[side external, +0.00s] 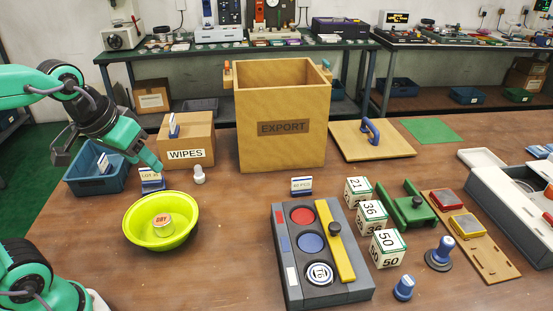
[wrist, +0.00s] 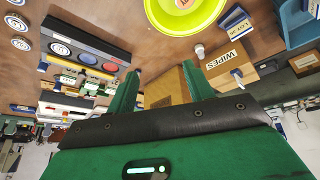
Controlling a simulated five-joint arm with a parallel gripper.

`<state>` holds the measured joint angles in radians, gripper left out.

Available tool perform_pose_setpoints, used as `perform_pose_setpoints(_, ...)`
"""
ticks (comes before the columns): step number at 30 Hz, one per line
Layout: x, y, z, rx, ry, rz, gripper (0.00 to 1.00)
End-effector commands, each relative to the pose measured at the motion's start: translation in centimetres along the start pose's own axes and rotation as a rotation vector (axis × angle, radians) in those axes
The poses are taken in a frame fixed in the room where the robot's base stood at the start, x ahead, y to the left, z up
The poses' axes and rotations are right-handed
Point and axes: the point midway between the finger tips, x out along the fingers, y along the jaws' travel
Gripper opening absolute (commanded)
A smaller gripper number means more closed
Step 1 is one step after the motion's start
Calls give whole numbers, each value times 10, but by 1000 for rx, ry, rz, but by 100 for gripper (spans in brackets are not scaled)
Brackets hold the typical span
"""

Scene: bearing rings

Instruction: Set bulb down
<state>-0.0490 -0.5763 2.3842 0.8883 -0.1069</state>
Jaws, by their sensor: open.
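A small white object (side external: 198,174), which looks like the bulb, stands on the brown table in front of the WIPES box and beyond the rim of the yellow-green bowl (side external: 136,232). In the wrist view this white object (wrist: 200,51) also shows, free of the fingers and apart from the bowl (wrist: 183,14). My gripper (side external: 152,158) is to its left in the side view, above the table near a blue and white label holder. In the wrist view my gripper (wrist: 160,86) has its two green fingers spread, with nothing between them.
The WIPES box (side external: 187,140), blue bin (side external: 95,168) and tall EXPORT box (side external: 282,115) stand behind. A grey tray with coloured discs (side external: 322,268) and several number cubes lie right. Bare table lies between bowl and tray.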

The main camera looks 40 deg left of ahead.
Motion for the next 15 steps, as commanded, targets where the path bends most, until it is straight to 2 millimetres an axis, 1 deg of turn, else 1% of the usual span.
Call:
perform_pose_setpoints(1,-4,2,9,31,12,6,52)
perform_pose_setpoints(3,-6,4,19,70,24,13,52)
perform_pose_setpoints(6,-8,6,30,113,36,19,52)
perform_pose_setpoints(10,-9,7,38,144,44,24,52)
perform_pose_setpoints(15,-9,7,41,154,45,25,52)
